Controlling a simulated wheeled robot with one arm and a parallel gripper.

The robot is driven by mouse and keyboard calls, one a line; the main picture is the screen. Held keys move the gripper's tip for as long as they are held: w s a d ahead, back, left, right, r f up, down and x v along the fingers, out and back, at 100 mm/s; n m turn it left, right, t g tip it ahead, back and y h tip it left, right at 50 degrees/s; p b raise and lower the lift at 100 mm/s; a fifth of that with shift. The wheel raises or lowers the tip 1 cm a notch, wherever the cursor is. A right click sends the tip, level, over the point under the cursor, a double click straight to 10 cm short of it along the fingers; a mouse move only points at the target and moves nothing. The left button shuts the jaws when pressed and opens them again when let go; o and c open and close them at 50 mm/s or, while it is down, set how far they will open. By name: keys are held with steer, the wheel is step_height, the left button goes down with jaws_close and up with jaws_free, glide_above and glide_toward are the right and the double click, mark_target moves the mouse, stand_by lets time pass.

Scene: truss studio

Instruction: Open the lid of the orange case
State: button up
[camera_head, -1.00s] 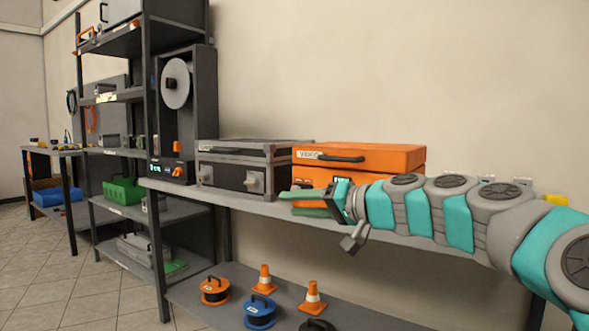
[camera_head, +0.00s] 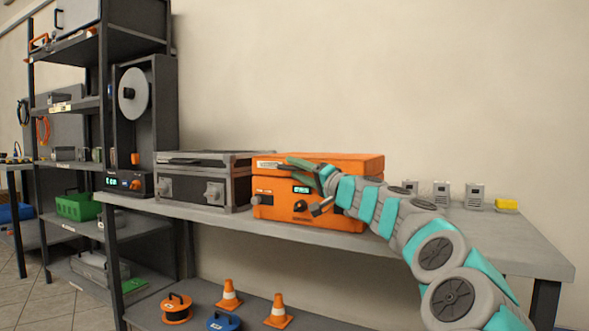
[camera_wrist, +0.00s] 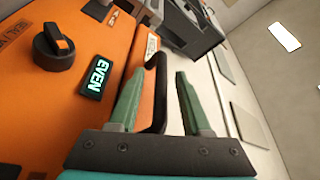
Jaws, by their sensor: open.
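The orange case (camera_head: 362,162) stands on the grey bench with its lid down. Its front carries a small display and a black knob, and the display (camera_wrist: 97,77) and knob (camera_wrist: 54,46) show large in the wrist view. My gripper (camera_head: 290,166) is in front of the lid's front face. In the wrist view its green fingers (camera_wrist: 158,80) are apart, with the black lid handle (camera_wrist: 159,95) showing between them, closer to the left finger. I cannot tell whether a finger touches the handle. In the head view the gripper hides most of the handle.
A grey and black case (camera_head: 205,180) stands close to the left of the orange one. Small grey boxes (camera_head: 443,192) and a yellow block (camera_head: 507,205) lie to the right on the bench (camera_head: 500,242). Cones (camera_head: 278,312) and reels (camera_head: 176,308) are on the lower shelf.

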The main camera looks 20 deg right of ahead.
steer(key=shift+w+a+r, duration=0.15)
steer(key=shift+w+a, duration=0.05)
steer(key=shift+w, duration=0.2)
jaws_close()
stand_by(1.3)
